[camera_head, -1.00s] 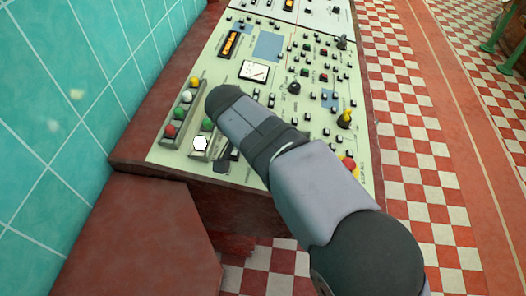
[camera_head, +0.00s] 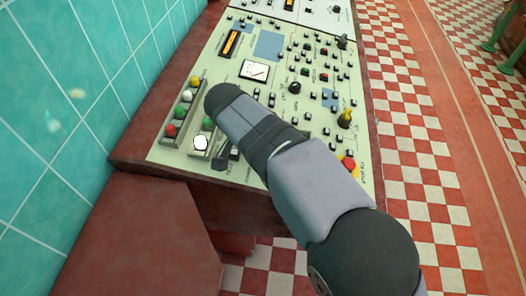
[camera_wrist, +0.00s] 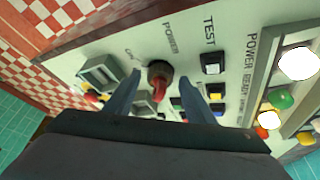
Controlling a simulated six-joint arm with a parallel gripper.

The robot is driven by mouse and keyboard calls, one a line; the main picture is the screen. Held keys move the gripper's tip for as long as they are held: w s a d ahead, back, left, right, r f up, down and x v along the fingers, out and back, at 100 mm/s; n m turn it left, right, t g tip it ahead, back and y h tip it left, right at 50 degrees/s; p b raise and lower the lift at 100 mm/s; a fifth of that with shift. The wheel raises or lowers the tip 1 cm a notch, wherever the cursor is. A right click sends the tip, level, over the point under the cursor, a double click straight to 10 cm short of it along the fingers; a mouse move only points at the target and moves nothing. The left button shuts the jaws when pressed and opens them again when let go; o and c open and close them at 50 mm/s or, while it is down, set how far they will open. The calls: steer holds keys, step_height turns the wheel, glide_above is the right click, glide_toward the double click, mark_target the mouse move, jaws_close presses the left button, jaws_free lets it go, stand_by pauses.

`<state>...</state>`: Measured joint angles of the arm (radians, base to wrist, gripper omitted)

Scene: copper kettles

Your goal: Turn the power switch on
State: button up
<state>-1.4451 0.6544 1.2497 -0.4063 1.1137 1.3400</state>
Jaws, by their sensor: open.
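The power switch (camera_wrist: 160,76), a red lever in a dark round collar, is on the cream panel below the printed word POWER in the wrist view. My gripper (camera_wrist: 160,88) is open, with one finger on each side of the lever. No clear contact between fingers and lever shows. In the head view my gripper (camera_head: 220,160) is at the near left part of the panel, beside the lit white lamp. The switch is hidden there by my gripper and arm.
The control panel (camera_head: 179,149) carries many buttons and knobs. Close to the switch are a TEST button (camera_wrist: 212,62), a square grey fitting (camera_wrist: 99,73) and lamps, including a green one (camera_wrist: 281,100). A teal tiled wall (camera_head: 60,110) stands at the left.

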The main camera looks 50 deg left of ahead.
steer(key=v, duration=0.7)
steer(key=shift+r+b, duration=0.15)
steer(key=shift+b, duration=0.2)
steer(key=w+d+f+m+g+h+p, duration=0.1)
steer(key=w+d+p, duration=0.1)
steer(key=w+d, duration=1)
steer(key=w+d+f+g+h+p, duration=0.1)
steer(key=w+d+p, duration=0.2)
steer(key=w+d, duration=0.8)
steer(key=s+d+f+p, duration=0.1)
steer(key=s+d, duration=0.3)
steer(key=d, duration=0.5)
steer(key=s+d+f+m+g+p, duration=0.1)
steer(key=s+d, duration=0.4)
steer(key=d, duration=0.5)
steer(key=s+d+f+m+g+p, duration=0.1)
steer(key=s+d, duration=0.4)
steer(key=d, duration=0.5)
steer(key=shift+f+y, duration=0.4)
steer(key=shift+f, duration=0.25)
